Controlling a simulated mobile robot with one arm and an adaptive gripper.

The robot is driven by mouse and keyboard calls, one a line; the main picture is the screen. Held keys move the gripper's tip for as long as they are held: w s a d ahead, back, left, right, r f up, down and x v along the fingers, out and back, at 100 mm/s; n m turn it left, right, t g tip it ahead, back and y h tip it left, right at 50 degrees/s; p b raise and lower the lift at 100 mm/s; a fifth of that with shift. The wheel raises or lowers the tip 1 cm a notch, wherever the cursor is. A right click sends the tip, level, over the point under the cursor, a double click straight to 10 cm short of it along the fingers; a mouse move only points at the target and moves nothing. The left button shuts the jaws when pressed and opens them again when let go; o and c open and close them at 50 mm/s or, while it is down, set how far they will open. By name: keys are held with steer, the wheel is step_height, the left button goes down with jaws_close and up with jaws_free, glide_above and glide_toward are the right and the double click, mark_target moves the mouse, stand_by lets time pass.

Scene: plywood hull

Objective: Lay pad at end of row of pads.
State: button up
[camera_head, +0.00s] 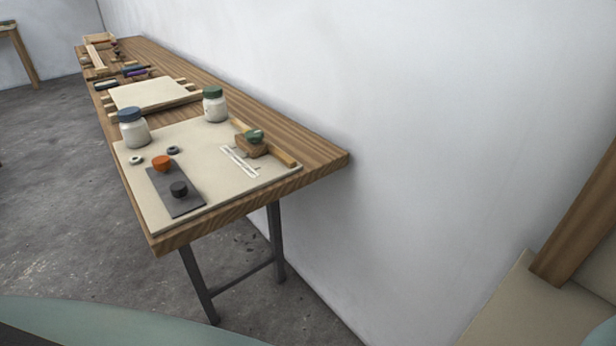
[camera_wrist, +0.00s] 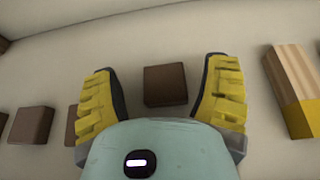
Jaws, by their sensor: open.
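In the wrist view a dark brown square pad (camera_wrist: 165,85) lies on a pale surface between the spread yellow fingers of my gripper (camera_wrist: 163,72). The gripper is open, with a gap visible on both sides of the pad. Other brown pads lie to the left: one (camera_wrist: 32,125) is in full view, one (camera_wrist: 72,124) is partly hidden behind the left finger, and one (camera_wrist: 3,121) is cut by the picture edge. The head view shows neither the pads nor my gripper.
A wooden block with a yellow end (camera_wrist: 292,90) lies right of the right finger. In the head view a wooden table (camera_head: 325,157) against the wall carries jars, a pale mat (camera_head: 207,150) and small items. A wooden post (camera_head: 580,225) stands at right on a beige surface (camera_head: 510,310).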

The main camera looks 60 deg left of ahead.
steer(key=b+v, duration=0.1)
steer(key=v, duration=1.1)
steer(key=shift+s+r, duration=0.1)
steer(key=shift+r, duration=0.15)
